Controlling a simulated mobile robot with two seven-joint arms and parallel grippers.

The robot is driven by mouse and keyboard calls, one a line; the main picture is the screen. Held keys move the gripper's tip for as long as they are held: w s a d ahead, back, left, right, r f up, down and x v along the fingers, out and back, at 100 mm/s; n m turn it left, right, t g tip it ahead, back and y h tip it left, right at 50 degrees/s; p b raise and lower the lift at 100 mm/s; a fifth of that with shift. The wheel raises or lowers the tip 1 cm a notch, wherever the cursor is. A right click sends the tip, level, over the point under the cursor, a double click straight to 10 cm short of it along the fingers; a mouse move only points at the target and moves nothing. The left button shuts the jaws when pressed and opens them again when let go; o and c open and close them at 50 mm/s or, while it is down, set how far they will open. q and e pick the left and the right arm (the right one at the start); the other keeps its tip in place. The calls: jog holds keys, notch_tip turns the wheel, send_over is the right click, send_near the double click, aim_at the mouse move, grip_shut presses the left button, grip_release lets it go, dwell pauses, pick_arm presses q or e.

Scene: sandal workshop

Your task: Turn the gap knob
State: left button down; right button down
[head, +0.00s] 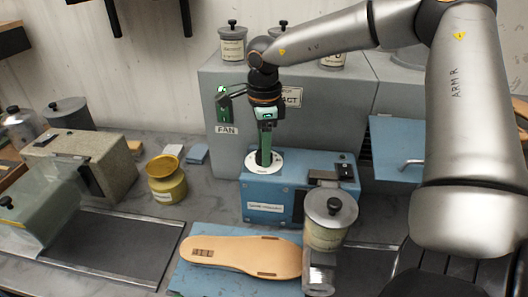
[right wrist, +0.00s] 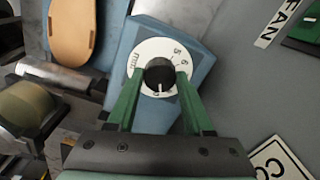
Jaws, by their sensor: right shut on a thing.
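The gap knob (right wrist: 159,75) is a black round knob on a white dial (right wrist: 143,55) with numbers and "mm" on it. The dial (head: 253,168) sits on top of a blue machine box (head: 262,190) in the head view. My right gripper (right wrist: 160,78) points down at the dial, its green fingers on either side of the knob, shut on it. In the head view my right gripper (head: 265,158) hides most of the knob. A white pointer mark shows at the knob's lower edge in the right wrist view. My left gripper is not in view.
A tan sandal sole (head: 240,255) lies on a blue mat (head: 215,232) in front of the blue box. A lidded jar (head: 328,225) stands close at its right. A yellow jar (head: 166,182) stands left. A grey cabinet labelled FAN (head: 226,129) stands behind.

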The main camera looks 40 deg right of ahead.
jog(key=shift+f+n+b, duration=0.1)
jog(key=shift+n+b, duration=0.35)
jog(key=shift+n, duration=0.45)
jog(key=n, duration=0.2)
jog(key=shift+n+b, duration=0.7)
jog(key=shift+n, duration=2.3)
jog(key=shift+c, duration=1.5)
grip_release()
jog(key=shift+r, duration=0.2)
notch_tip(320, 180, up, 12)
jog(key=shift+r, duration=0.2)
